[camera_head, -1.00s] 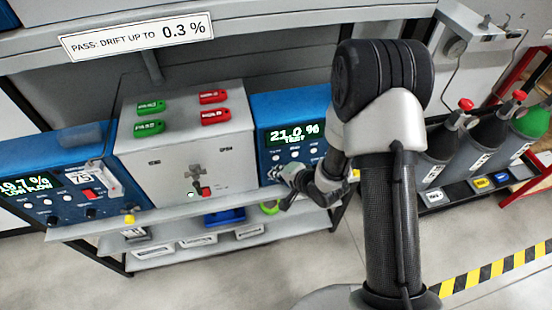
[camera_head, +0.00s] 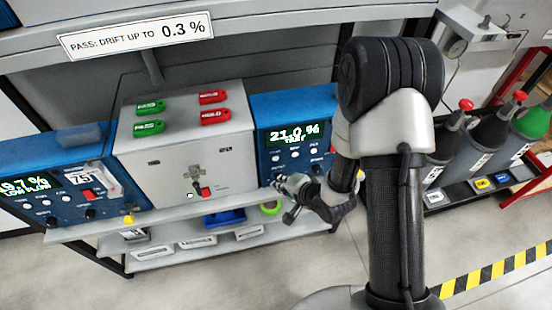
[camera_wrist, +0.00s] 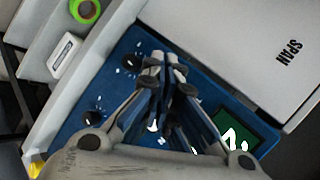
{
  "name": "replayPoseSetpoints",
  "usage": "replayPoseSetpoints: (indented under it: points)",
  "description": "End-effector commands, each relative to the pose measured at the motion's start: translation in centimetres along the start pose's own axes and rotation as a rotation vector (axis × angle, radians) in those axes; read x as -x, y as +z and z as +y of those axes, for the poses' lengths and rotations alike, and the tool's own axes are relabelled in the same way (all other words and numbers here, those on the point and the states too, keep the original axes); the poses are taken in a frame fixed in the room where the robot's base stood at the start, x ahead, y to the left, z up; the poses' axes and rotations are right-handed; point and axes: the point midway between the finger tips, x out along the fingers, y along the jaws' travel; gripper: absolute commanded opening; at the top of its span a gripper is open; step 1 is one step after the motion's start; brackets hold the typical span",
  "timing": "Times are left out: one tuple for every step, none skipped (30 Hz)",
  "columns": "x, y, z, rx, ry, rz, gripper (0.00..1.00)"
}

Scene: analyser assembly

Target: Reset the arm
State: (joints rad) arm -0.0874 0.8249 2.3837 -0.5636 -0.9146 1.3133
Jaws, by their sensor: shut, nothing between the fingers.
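My gripper (camera_head: 281,184) is shut and empty. In the head view it is in front of the lower edge of the right blue analyser (camera_head: 290,130), whose display reads 21.0 % TEST. In the wrist view the gripper's closed fingers (camera_wrist: 163,62) point up over a blue panel (camera_wrist: 95,85) with black knobs and a green display (camera_wrist: 232,135). Whether the fingertips touch anything cannot be told, but they appear apart from the panel. My arm stands bent at the right of the head view.
A grey box (camera_head: 180,150) with green and red tags stands beside the left blue analyser (camera_head: 75,185). Gas cylinders (camera_head: 485,140) stand at right. Floor before the bench is clear.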

Motion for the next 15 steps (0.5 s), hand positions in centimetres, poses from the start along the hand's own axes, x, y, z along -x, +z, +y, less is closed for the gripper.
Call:
replayPoseSetpoints:
  points:
    - [0.0, 0.0, 0.0, 0.0, 0.0, 0.0, 0.0]
    - [0.0, 0.0, 0.0, 0.0, 0.0, 0.0, 0.0]
    - [0.0, 0.0, 0.0, 0.0, 0.0, 0.0, 0.0]
    - [0.0, 0.0, 0.0, 0.0, 0.0, 0.0, 0.0]
    - [0.0, 0.0, 0.0, 0.0, 0.0, 0.0, 0.0]
    - [0.0, 0.0, 0.0, 0.0, 0.0, 0.0, 0.0]
    - [0.0, 0.0, 0.0, 0.0, 0.0, 0.0, 0.0]
    - [0.0, -0.1, 0.0, 0.002, 0.001, 0.001, 0.0]
    - [0.1, -0.2, -0.1, 0.009, 0.004, 0.005, 0.0]
    - [0.3, -0.5, -0.3, 0.018, 0.009, 0.011, 0.0]
    - [0.5, -0.9, -0.6, 0.031, 0.014, 0.02, 0.0]
    - [1.0, -1.6, -0.9, 0.057, 0.028, 0.034, 0.0]
    - [1.5, -2.2, -1.2, 0.081, 0.042, 0.047, 0.0]
    - [2.1, -3.0, -1.6, 0.109, 0.059, 0.063, 0.0]
    - [3.1, -4.0, -2.1, 0.15, 0.088, 0.086, 0.0]
